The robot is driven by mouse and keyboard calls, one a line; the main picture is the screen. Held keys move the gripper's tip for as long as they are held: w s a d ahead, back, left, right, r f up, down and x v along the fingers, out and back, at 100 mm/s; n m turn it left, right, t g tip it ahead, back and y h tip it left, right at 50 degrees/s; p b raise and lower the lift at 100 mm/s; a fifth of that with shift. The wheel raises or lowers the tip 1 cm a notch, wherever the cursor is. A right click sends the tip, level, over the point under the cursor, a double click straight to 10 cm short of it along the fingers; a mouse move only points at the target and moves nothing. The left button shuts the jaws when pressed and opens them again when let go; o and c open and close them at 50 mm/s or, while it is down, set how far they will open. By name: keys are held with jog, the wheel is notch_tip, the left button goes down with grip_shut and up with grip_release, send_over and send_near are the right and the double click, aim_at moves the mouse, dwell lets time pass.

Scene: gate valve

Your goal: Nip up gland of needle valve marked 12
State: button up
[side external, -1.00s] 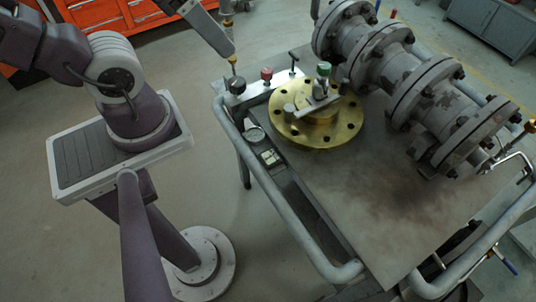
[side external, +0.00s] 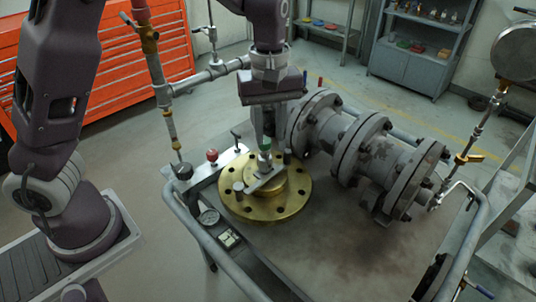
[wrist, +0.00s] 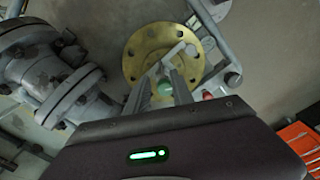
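A small fitting with a green cap (side external: 265,145) stands over a brass flange (side external: 300,203) on the cart. A flat grey bar (side external: 268,182) lies across the flange's raised centre. A red-capped fitting (side external: 212,156) and a black-handled one (side external: 237,135) stand to its left. I cannot read a 12 on any of them. My gripper (side external: 268,137) points down at the green cap. In the wrist view the green cap (wrist: 165,87) shows between the two spread fingers, with the brass flange (wrist: 138,44) beyond. I cannot tell if a finger touches it.
A large grey flanged pipe (side external: 345,150) lies close behind and right of the flange. A pipe stand (side external: 170,120) rises at the left. The cart top's right front is clear.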

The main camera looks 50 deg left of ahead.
aim_at(269, 161)
notch_tip(269, 161, down, 7)
jog(key=shift+r, duration=0.1)
grip_shut()
